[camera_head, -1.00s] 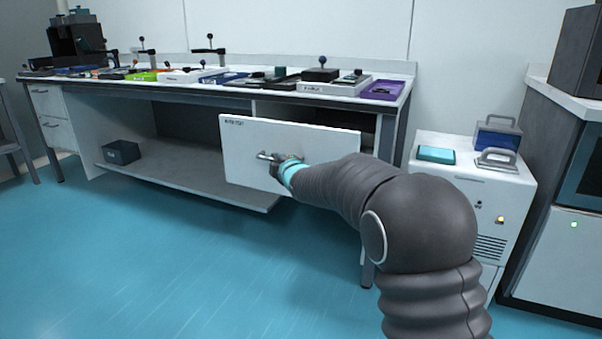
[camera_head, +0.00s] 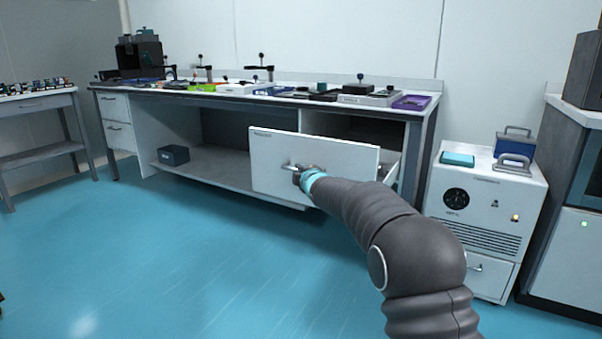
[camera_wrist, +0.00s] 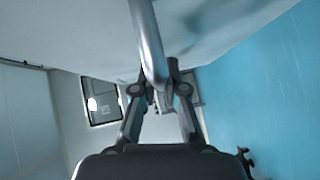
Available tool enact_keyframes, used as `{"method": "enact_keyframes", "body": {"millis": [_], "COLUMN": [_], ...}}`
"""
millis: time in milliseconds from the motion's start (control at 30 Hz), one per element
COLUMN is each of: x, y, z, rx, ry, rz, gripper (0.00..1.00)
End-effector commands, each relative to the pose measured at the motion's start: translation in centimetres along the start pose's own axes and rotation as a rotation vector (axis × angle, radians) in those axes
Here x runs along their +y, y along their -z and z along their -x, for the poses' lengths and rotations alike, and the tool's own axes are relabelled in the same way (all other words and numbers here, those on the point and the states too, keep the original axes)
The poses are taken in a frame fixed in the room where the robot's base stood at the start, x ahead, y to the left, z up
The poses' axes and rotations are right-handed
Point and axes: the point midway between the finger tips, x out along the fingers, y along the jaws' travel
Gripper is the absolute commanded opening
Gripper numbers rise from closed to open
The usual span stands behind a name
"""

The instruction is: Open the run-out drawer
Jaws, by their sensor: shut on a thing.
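The drawer (camera_head: 335,163) has a white front with a small dark label at its upper left. It stands out from under the right part of the long bench, and its side wall shows behind the front at the right. My gripper (camera_head: 299,172) is at the drawer's metal bar handle (camera_head: 291,167). In the wrist view the handle (camera_wrist: 147,45) runs down between the two fingers of my gripper (camera_wrist: 160,92), which are shut on it. The inside of the drawer is mostly hidden behind its front.
The bench top (camera_head: 225,99) carries trays and small instruments. A dark bin (camera_head: 174,155) sits on the low shelf. A white cabinet (camera_head: 480,215) with a blue box and a grey handled item stands to the right. The blue floor (camera_head: 180,260) in front is clear.

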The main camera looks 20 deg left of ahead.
Motion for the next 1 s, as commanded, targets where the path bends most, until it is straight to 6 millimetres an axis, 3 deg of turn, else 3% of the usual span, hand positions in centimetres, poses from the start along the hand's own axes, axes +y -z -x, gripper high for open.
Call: {"method": "enact_keyframes", "body": {"millis": [233, 267, 300, 367, 767, 1000], "x": [0.0, 0.0, 0.0, 0.0, 0.1, 0.2], "y": [0.2, 0.2, 0.2, 0.1, -0.2, -0.1], "z": [0.0, 0.0, 0.0, 0.0, 0.5, 3.5], "rx": [0.004, 0.004, 0.003, 0.002, -0.002, -0.001], "ry": [-0.001, -0.001, -0.001, -0.001, -0.001, -0.001], "rz": [0.001, 0.001, 0.001, 0.001, 0.001, -0.001], "gripper": [0.00, 0.16, 0.26, 0.37, 0.37, 0.37]}}
